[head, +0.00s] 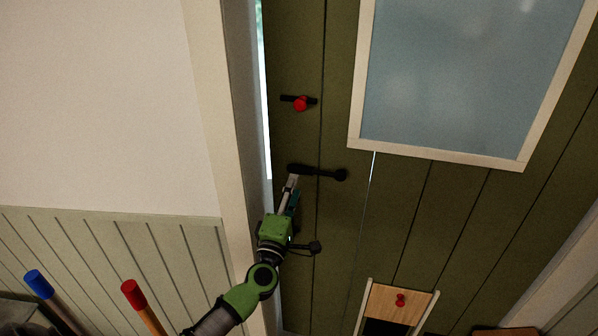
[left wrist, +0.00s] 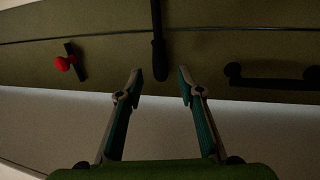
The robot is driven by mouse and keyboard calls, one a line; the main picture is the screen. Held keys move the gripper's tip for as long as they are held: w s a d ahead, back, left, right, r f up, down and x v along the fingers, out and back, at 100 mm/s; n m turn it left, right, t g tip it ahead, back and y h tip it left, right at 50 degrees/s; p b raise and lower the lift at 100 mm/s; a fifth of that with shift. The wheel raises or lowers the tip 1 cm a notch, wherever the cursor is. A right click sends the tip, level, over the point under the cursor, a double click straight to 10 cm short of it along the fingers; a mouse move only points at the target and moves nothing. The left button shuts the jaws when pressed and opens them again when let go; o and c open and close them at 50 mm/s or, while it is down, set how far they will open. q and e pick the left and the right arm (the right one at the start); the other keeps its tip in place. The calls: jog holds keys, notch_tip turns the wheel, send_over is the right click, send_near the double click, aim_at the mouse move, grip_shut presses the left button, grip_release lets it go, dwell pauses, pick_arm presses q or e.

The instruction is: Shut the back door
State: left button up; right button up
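The olive-green plank door (head: 345,230) has a pale-framed glass pane (head: 460,80). A bright strip shows between its left edge and the pale frame (head: 238,110), so it appears slightly ajar. A black lever handle (head: 325,173) sticks out from the door; it also shows in the left wrist view (left wrist: 159,45). My left gripper (head: 291,182) is at the handle's left end in the head view. In the left wrist view my left gripper (left wrist: 160,84) is open and empty, with the lever's end between or just beyond the fingertips; contact is unclear. My right gripper is out of view.
A red knob on a black bar (head: 300,103) sits above the lever, and a black pull (head: 305,247) below it. A wooden-framed board with a red peg (head: 398,303) is at the bottom. Blue-ended (head: 38,283) and red-ended (head: 132,292) sticks stand at lower left.

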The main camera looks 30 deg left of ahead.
aim_at(299, 173)
pick_arm(q)
jog(key=x, duration=0.6)
jog(key=shift+w, duration=0.25)
grip_shut()
